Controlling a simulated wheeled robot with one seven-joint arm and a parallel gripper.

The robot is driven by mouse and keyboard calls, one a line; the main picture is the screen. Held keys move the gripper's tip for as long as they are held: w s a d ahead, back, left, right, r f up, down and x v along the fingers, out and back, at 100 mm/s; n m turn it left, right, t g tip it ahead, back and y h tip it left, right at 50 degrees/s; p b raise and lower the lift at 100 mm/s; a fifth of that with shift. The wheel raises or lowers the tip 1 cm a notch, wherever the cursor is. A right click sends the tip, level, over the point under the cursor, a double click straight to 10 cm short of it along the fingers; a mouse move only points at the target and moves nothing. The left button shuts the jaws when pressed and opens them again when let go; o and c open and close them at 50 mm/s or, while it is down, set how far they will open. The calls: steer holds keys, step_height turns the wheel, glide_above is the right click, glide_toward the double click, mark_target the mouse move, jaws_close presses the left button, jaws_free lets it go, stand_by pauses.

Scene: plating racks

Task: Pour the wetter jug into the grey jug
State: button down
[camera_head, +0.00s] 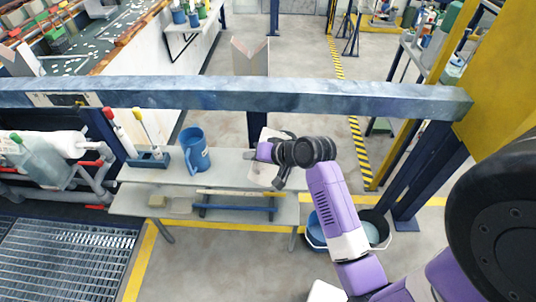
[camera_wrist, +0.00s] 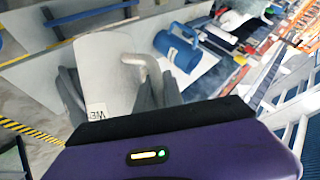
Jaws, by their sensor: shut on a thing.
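A pale off-white jug (camera_wrist: 105,65) is between my gripper's fingers (camera_wrist: 120,92) in the wrist view. Its label shows letters starting "WE"; the rest is hidden by my gripper. In the head view my gripper (camera_head: 262,154) is shut on this pale jug (camera_head: 262,176) above the right end of the bench, and the jug looks tilted and is partly hidden. A blue jug (camera_head: 196,155) with a pale label stands upright on the bench to the left, apart from my gripper. It also shows in the wrist view (camera_wrist: 178,46). No other jug is clear; the contents of both are not visible.
The pale bench (camera_head: 225,179) has free room between the blue jug and my gripper. A blue holder (camera_head: 148,160) with upright tools stands left of the blue jug. A blue-grey beam (camera_head: 300,96) crosses behind the bench. Buckets (camera_head: 318,232) stand on the floor at right.

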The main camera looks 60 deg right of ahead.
steer(key=shift+d+r+y+p, duration=0.15)
steer(key=shift+r+y+p, duration=0.25)
steer(key=shift+p, duration=0.6)
steer(key=shift+r+m, duration=0.1)
steer(key=shift+m, duration=0.2)
steer(key=shift+d+r+p, duration=0.1)
steer(key=shift+p, duration=0.4)
steer(key=shift+y, duration=0.3)
steer(key=shift+d+r+m+y, duration=0.25)
steer(key=shift+r+y, duration=0.1)
steer(key=shift+r, duration=0.15)
steer(key=shift+d+r+m+y, duration=0.25)
steer(key=shift+r+y, duration=0.1)
steer(key=shift+r, duration=0.1)
stand_by(0.9)
steer(key=shift+s+d+r+m+y, duration=0.1)
steer(key=shift+d+r+m+y, duration=0.2)
steer(key=shift+r, duration=0.25)
steer(key=shift+d+r+m+y, duration=0.2)
steer(key=shift+d+r+y, duration=0.15)
steer(key=shift+r, duration=0.15)
